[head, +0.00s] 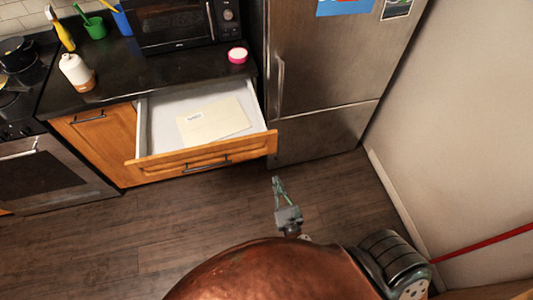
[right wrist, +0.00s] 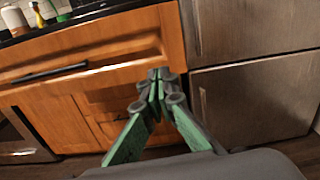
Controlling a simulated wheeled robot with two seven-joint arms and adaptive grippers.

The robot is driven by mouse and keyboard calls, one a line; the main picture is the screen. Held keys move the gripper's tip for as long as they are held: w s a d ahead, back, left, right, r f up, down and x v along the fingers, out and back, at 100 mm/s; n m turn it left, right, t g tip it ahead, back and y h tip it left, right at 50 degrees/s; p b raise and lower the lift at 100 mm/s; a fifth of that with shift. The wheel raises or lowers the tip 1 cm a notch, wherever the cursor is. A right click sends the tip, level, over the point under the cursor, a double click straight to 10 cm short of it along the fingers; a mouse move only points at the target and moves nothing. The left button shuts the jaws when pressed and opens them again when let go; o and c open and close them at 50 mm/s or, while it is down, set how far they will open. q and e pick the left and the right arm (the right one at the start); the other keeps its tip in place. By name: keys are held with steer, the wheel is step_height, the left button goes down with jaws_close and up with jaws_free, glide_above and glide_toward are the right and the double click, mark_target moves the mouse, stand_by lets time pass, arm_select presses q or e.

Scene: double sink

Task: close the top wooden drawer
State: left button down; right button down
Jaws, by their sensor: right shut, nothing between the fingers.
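The top wooden drawer (head: 205,157) is pulled out from under the black counter in the head view. A pale flat paper or envelope lies inside it. Its dark bar handle (head: 207,166) sits on the front, and the drawer front (right wrist: 110,45) fills the upper left of the right wrist view. My right gripper (head: 276,181) is shut and empty, in front of the drawer's right end and apart from it in the head view. In the right wrist view its fingertips (right wrist: 158,76) overlap the drawer front's lower right corner; I cannot tell whether they touch. My left gripper is not in view.
A steel fridge (head: 325,75) stands right of the drawer. An oven (head: 50,172) is at the left. The counter holds a microwave (head: 170,25), a soap bottle (head: 76,72) and a pink-rimmed round container (head: 238,56). The wooden floor before the drawer is clear.

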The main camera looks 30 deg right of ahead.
glide_toward(266, 146)
steer(key=shift+m, duration=0.4)
steer(key=x, duration=0.6)
steer(key=shift+w+r+p, duration=0.15)
steer(key=shift+w+p, duration=0.25)
steer(key=shift+d, duration=0.1)
